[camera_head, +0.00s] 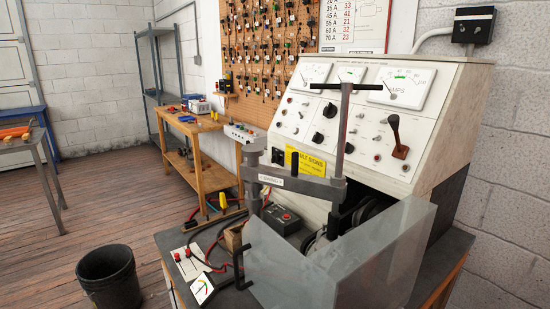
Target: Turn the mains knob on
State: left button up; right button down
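A sloped grey-white test console (455,95) stands on a dark-topped bench at the right. Its face carries black rotary knobs, one at the upper middle (330,110) and one lower left (318,138). The labels are too small to read, so I cannot tell which is the mains knob or how it is set. A black box (473,25) with a conduit is on the wall at the top right; its front is unclear. Neither of my grippers is in view.
A grey clamp frame with a T-handle (347,87) and a clear guard (345,265) stand before the console, hiding part of its face. A dark lever (394,135) sticks out at the right. A black bucket (109,278) stands on the floor, which is open at left.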

aim_at(274, 158)
jog(key=j+z, duration=0.2)
jog(key=j, duration=0.4)
jog(key=j+z, duration=0.2)
jog(key=j, duration=0.45)
jog(key=k+j+z, duration=0.2)
jog(key=j, duration=0.4)
jog(key=i+j+z, duration=0.15)
jog(key=j, duration=0.35)
jog(key=i+j+z, duration=0.15)
jog(key=j, duration=0.35)
jog(key=i+j+z, duration=0.2)
jog(key=j, duration=0.3)
jog(key=i+j+z, duration=0.15)
jog(key=j, duration=0.4)
jog(key=j+z, duration=0.15)
jog(key=j, duration=0.4)
